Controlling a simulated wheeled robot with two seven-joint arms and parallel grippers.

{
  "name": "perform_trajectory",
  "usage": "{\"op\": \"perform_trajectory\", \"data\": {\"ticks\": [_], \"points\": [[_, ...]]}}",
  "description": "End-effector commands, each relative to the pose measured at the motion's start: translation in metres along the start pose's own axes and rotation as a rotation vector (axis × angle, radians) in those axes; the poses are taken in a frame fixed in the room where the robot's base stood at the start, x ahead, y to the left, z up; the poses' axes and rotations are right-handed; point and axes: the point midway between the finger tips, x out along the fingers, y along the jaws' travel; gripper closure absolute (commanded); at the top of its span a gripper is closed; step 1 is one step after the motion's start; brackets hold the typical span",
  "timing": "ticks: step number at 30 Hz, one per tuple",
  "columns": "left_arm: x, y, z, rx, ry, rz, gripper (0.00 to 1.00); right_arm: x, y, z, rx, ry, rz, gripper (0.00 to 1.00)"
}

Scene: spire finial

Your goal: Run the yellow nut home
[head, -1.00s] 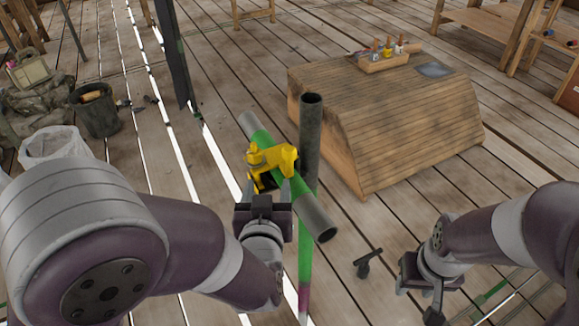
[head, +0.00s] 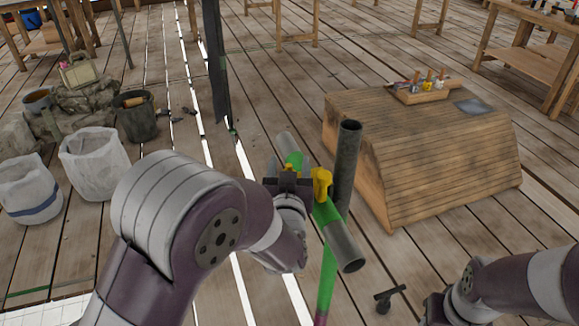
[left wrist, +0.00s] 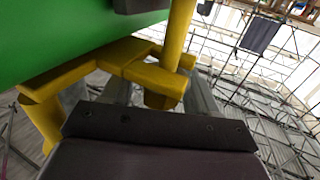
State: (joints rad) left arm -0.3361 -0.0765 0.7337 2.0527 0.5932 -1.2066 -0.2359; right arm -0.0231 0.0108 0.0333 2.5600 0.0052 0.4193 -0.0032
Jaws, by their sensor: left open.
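A yellow clamp (head: 321,184) sits where a green-banded tube (head: 343,245) crosses an upright dark tube (head: 346,160). My left gripper (head: 287,170) is at the clamp's left side and hides part of it. In the left wrist view, the yellow clamp (left wrist: 90,68) lies against the green tube (left wrist: 60,35). A yellow nut (left wrist: 160,84) on a yellow rod (left wrist: 178,35) shows between the open grey fingers of my left gripper (left wrist: 160,93). I cannot tell whether the fingers touch it. My right gripper (head: 432,308) is at the bottom edge, partly cut off.
A dark T-shaped tool (head: 388,297) is near the right gripper. White sacks (head: 95,165) and a bucket (head: 137,118) stand at left.

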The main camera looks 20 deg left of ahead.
Motion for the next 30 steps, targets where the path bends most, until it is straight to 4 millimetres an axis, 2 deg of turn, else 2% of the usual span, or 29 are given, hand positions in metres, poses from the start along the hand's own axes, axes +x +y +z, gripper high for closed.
{"op": "perform_trajectory", "data": {"ticks": [5, 6, 10, 11, 22, 30], "points": [[0.000, 0.000, 0.000, 0.000, 0.000, 0.000, 0.41, 0.000, 0.000, 0.000, 0.000, 0.000, 0.000, 0.57], [0.000, 0.000, 0.000, 0.000, 0.000, 0.000, 0.44, 0.000, 0.000, 0.000, 0.000, 0.000, 0.000, 0.57], [0.000, 0.000, 0.000, 0.000, 0.000, 0.000, 0.87, 0.000, 0.000, 0.000, 0.000, 0.000, 0.000, 0.57], [0.000, 0.000, 0.000, 0.000, 0.000, 0.000, 0.93, 0.000, 0.000, 0.000, 0.000, 0.000, 0.000, 0.57], [0.000, 0.000, 0.003, 0.000, -0.001, 0.049, 0.93, 0.007, 0.000, 0.001, 0.000, 0.000, 0.000, 0.57], [0.000, 0.002, 0.004, 0.001, 0.000, 0.230, 0.93, 0.025, 0.000, 0.003, 0.000, 0.000, 0.000, 0.57]]}}
